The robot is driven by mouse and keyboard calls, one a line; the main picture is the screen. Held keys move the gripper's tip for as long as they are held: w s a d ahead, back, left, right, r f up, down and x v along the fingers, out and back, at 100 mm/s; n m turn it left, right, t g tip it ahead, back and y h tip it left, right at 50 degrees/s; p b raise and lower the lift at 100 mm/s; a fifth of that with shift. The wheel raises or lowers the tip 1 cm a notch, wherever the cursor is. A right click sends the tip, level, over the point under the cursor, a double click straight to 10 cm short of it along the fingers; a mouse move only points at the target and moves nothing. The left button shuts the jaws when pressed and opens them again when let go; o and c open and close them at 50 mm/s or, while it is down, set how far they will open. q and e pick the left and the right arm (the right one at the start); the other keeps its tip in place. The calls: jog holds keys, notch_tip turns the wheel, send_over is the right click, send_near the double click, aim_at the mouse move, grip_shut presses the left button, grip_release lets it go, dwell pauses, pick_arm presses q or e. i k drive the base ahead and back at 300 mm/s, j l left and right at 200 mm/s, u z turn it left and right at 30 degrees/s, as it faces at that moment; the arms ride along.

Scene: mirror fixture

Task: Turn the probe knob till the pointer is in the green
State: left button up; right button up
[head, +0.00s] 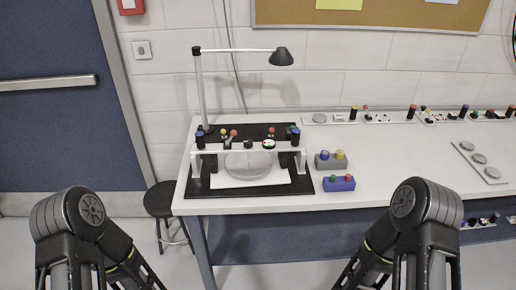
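A fixture stands on the white table, with a white raised bar (250,149) across a black base (308,183). A grey round disc (248,166) lies under the bar on a white plate (250,181). Dark blue-topped knobs stand at the bar's left end (199,139) and right end (295,136). A small dial (268,144) with a pale face sits on the bar; its pointer and any green zone are too small to read. Smaller red-topped parts are near it. I cannot tell which knob is the probe knob. Both my arms show at the bottom, apart from the fixture; their grippers are out of view.
A desk lamp (281,57) arches over the fixture. A grey box (330,163) and a blue box (339,184), each with coloured buttons, stand right of it. A tray with grey discs (480,158) lies far right. A black stool (160,198) stands at left. The table's middle right is clear.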

aim_at(247, 143)
jog(key=z, duration=0.7)
jog(key=j+z, duration=0.25)
jog(key=z, duration=0.15)
jog(key=j+z, duration=0.55)
jog(key=z, duration=0.3)
jog(key=k+j+z, duration=0.1)
jog(key=j+z, duration=0.15)
jog(key=z, duration=0.15)
jog(key=k+j+z, duration=0.1)
jog(key=z, duration=0.3)
jog(key=k+j+z, duration=0.45)
jog(key=k+j, duration=0.75)
jog(key=j, duration=0.1)
